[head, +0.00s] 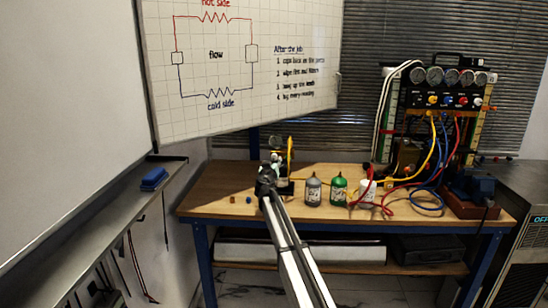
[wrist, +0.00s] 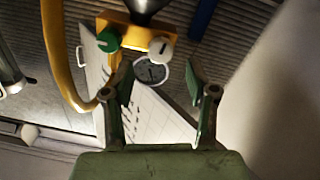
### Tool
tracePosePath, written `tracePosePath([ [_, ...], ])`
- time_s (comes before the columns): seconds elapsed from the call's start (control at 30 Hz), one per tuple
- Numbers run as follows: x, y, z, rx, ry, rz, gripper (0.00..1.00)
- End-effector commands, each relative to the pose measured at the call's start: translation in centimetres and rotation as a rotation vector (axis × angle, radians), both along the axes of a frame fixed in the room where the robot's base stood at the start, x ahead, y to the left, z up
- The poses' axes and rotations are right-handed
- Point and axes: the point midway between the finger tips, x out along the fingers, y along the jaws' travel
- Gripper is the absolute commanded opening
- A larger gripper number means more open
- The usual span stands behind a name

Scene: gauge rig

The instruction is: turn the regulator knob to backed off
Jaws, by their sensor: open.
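In the wrist view a yellow body (wrist: 128,32) carries a green knob (wrist: 107,40) on the left and a pale knob (wrist: 160,49) on the right. A dark flared part (wrist: 147,7) rises above it. I cannot tell which is the regulator knob. A round dial gauge (wrist: 150,72) shows just below, seen between my fingers. My gripper (wrist: 161,90) is open and empty, its fingertips below the yellow body and apart from both knobs. In the head view my gripper (head: 270,170) is at the bench's left part, beside a small yellow upright part (head: 290,151); my arm partly hides the rig.
Grey (head: 313,189), green (head: 338,188) and white (head: 367,188) bottles stand right of my arm on the wooden bench (head: 215,190). A gauge manifold (head: 448,95) with coloured hoses is at the right. A yellow hose (wrist: 60,60) curves left in the wrist view.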

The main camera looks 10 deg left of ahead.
Motion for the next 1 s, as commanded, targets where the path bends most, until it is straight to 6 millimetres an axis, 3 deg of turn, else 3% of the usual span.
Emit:
tracePosePath([
  [0.1, 2.6, 0.3, 0.2, 0.001, 0.001, 0.000, 0.57],
  [0.3, 4.9, 0.3, 0.0, 0.000, 0.001, 0.000, 0.57],
  [0.77, 5.7, 0.2, -0.1, 0.000, 0.001, 0.000, 0.57],
  [0.93, 5.7, 0.2, -0.1, 0.000, 0.001, 0.000, 0.01],
  [1.0, 5.7, 0.2, -0.1, 0.000, 0.001, 0.000, 0.00],
])
